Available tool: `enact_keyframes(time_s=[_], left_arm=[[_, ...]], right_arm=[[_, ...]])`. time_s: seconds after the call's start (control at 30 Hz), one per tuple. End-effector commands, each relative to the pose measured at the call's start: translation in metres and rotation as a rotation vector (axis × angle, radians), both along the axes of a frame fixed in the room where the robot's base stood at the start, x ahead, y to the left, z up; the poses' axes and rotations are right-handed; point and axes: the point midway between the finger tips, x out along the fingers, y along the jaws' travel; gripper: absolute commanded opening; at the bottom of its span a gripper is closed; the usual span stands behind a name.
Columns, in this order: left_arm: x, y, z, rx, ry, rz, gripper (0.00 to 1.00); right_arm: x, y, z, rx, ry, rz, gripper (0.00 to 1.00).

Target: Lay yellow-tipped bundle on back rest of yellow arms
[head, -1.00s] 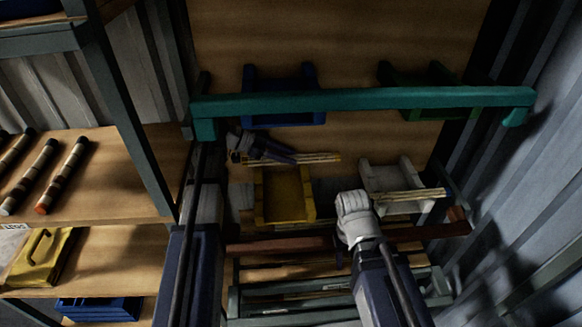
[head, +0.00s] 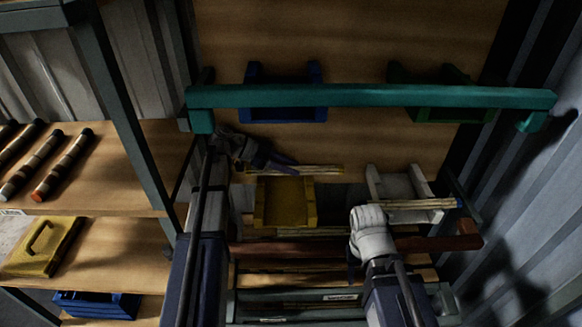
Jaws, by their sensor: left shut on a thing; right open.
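The yellow arms (head: 285,203) are a yellow bracket in the lower middle of the head view. A pale bundle of thin rods (head: 323,169) lies across the picture just above its upper edge. My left gripper (head: 279,165) is shut on this bundle near its middle. I cannot tell whether the bundle touches the bracket, and its tip color is too small to be sure of. My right gripper (head: 358,263) is open at the lower middle right, its fingers mostly hidden by its wrist.
A white bracket (head: 376,187) stands to the right, with a blue-tipped bundle (head: 425,204) across it. A teal beam (head: 370,96) spans above, in front of blue (head: 285,113) and green (head: 460,114) brackets. A brown bar (head: 435,243) crosses below. Shelves stand left.

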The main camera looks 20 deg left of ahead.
Motion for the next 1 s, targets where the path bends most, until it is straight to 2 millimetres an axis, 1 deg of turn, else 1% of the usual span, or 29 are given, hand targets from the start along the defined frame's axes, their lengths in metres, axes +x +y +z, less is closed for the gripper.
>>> enact_keyframes(time_s=[0.03, 0.27, 0.4, 0.43, 0.5, 0.67, 0.9, 1.0], left_arm=[[0.0001, -0.0002, -0.0034, 0.0, 0.0, 0.0, 0.0], [0.0001, -0.0002, -0.01, 0.0, 0.0, 0.0, 0.0], [0.0001, -0.0003, -0.0094, 0.0, 0.0, 0.0, 0.0], [0.0001, -0.0003, -0.0095, 0.0, 0.0, 0.0, 0.43], [0.0001, -0.0003, -0.0095, 0.0, 0.0, 0.0, 0.51], [0.0001, -0.0003, -0.0095, 0.0, 0.0, 0.0, 0.69], [0.0001, -0.0002, -0.0089, 0.0, 0.0, 0.0, 0.69], [0.0001, -0.0002, -0.0029, 0.0, 0.0, 0.0, 0.69]], right_arm=[[0.0, 0.0, -0.0035, 0.0, 0.0, 0.0, 0.5], [0.0, 0.0, -0.0101, 0.0, 0.0, 0.0, 0.5], [0.0001, -0.0001, -0.0095, 0.0, 0.0, 0.0, 0.5], [0.0001, -0.0001, -0.0095, 0.0, 0.0, 0.0, 0.5], [0.0001, -0.0001, -0.0095, 0.0, 0.0, 0.0, 0.5], [0.0001, -0.0001, -0.0095, 0.0, 0.0, 0.0, 0.5], [0.0, -0.0001, -0.0089, 0.0, 0.0, 0.0, 0.5], [0.0001, -0.0001, -0.0029, 0.0, 0.0, 0.0, 0.5]])
